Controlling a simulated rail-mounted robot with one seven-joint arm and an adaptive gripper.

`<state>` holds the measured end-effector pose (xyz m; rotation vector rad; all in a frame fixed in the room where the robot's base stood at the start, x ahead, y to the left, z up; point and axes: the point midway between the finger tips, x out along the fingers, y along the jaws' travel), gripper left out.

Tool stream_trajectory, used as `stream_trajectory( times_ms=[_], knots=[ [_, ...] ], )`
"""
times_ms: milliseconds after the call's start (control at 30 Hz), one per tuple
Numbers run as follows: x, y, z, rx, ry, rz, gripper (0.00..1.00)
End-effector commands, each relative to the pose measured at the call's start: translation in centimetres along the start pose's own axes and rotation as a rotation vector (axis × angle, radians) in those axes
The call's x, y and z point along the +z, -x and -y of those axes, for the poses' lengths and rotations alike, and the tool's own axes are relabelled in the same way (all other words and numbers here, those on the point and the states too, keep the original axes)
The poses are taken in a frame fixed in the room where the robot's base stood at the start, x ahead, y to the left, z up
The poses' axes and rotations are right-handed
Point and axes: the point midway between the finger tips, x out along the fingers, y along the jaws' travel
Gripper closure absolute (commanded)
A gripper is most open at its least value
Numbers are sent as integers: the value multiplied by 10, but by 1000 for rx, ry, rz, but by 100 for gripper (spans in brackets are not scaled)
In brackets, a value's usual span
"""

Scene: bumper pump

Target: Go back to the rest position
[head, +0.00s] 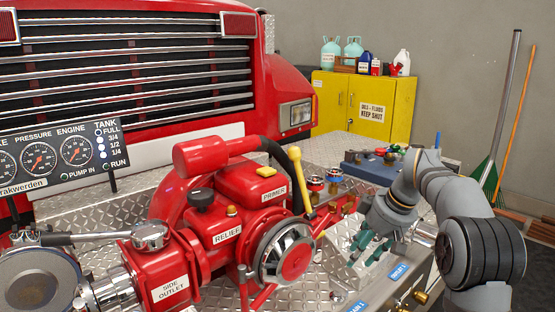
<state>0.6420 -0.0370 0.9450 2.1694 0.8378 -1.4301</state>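My gripper (365,250) hangs at the end of my grey arm, right of centre in the head view. Its teal fingers point down toward the diamond-plate bumper deck, just behind the blue outlet label (397,272). The fingers look spread, with a gap between them and nothing seen in it. The red pump (200,235) stands to the left of the gripper, with a chrome round cap (286,252) facing front. A lever with a yellow handle (301,180) stands nearly upright on the pump's right side, apart from the gripper.
A blue tray (375,165) with small coloured parts lies behind my arm. A gauge panel (60,155) is at the left. A yellow cabinet (365,100) and a broom (495,130) stand at the back.

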Motion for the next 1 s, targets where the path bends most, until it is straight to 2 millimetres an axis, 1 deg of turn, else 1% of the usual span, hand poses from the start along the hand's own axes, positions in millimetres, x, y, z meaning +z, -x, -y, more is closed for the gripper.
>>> stream_trajectory(
  times_ms=[33,500,800,1000],
  knots=[
    [3,-20,4,-16,0,14,65],
    [4,-122,5,-14,-1,12,65],
    [4,-122,5,73,-194,8,65],
    [4,-121,5,95,-250,9,65]
  ],
)
